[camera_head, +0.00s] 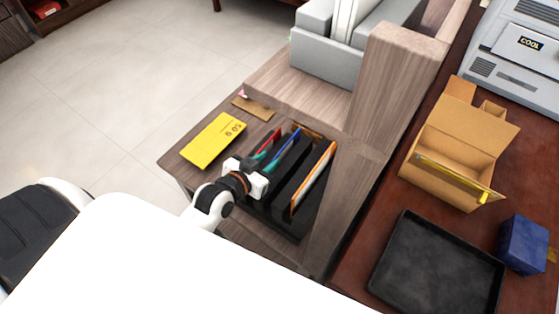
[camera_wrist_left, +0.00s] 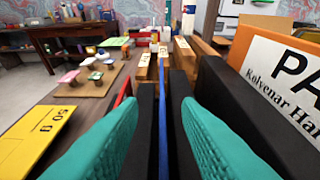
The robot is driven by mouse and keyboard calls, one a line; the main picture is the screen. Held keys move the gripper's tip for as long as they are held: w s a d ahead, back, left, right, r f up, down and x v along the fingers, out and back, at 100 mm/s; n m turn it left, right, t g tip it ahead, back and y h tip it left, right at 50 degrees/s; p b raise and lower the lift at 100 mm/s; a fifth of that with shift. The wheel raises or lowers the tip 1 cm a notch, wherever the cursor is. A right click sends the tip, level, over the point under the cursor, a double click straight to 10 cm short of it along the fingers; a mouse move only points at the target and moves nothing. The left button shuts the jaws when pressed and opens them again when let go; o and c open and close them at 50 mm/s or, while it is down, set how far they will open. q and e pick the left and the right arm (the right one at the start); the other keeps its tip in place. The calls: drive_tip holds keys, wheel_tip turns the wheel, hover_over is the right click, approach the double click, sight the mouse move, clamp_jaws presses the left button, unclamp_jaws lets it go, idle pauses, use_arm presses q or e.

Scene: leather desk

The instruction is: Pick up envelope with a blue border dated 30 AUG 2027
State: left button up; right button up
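A black slotted rack (camera_head: 284,222) holds several upright envelopes with coloured edges. A blue-edged envelope (camera_head: 286,147) stands in the rack; in the left wrist view its thin blue edge (camera_wrist_left: 163,130) runs between my two teal fingers. My left gripper (camera_wrist_left: 160,110) is open, with a finger on each side of that edge and gaps beside it. In the head view the left gripper (camera_head: 265,167) is at the rack's left part. A red-edged envelope (camera_head: 268,141) is to the left and an orange-edged one (camera_head: 313,180) to the right. No date is readable. My right gripper is not in view.
A yellow card (camera_head: 212,141) lies left of the rack on the wooden surface. A wooden partition (camera_head: 392,85) rises at the right. Beyond it are an open cardboard box (camera_head: 450,135), a black tray (camera_head: 437,262) and a blue box (camera_head: 523,243).

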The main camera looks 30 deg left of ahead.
sight(277, 155)
use_arm(q)
drive_tip(key=p+x, duration=0.1)
drive_tip(key=x, duration=0.3)
drive_tip(key=shift+w+d+f, duration=0.15)
drive_tip(key=shift+w+f, duration=0.05)
drive_tip(key=shift+c, duration=0.2)
drive_tip(key=shift+s, duration=0.1)
clamp_jaws()
